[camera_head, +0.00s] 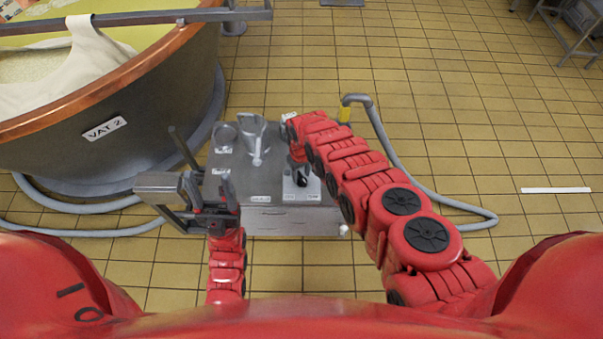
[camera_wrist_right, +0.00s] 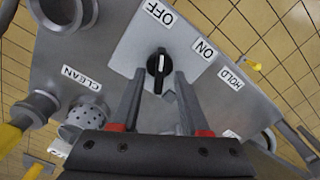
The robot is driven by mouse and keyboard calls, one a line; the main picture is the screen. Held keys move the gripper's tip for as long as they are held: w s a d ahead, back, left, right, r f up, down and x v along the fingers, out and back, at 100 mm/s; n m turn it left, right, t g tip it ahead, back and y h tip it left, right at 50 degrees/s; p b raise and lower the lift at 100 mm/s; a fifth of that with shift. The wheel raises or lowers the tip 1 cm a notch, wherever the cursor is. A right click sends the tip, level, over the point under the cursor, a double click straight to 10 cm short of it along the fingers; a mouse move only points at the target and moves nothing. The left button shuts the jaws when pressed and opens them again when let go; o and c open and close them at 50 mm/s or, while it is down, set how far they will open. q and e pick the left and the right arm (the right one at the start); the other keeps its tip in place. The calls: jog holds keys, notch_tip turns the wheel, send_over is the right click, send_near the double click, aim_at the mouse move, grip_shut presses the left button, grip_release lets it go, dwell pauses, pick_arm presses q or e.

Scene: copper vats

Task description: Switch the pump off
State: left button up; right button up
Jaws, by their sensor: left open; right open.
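The pump switch is a black rotary knob (camera_wrist_right: 159,72) with a white line, on a pale plate (camera_wrist_right: 130,48) with an OFF label (camera_wrist_right: 159,12) and an ON label (camera_wrist_right: 204,48). In the right wrist view the white line runs up the picture, roughly toward OFF. My right gripper (camera_wrist_right: 160,80) is open, its fingers on either side of the knob; I cannot tell whether they touch it. In the head view the right arm reaches over the steel pump unit (camera_head: 245,188) and partly hides the plate. My left gripper (camera_head: 200,155) is open and empty at the unit's left side.
A copper-rimmed vat (camera_head: 150,115) labelled VAT 2 stands at the left. Steel fittings (camera_head: 255,135) rise from the unit's top. A grey hose (camera_head: 410,172) curves over the floor at the right; another (camera_head: 90,232) lies by the vat. Tiled floor (camera_head: 480,110) is open at the right.

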aim_at(301, 176)
notch_tip(301, 176, up, 17)
jog(key=shift+p, duration=0.35)
dwell(0.3)
dwell(0.5)
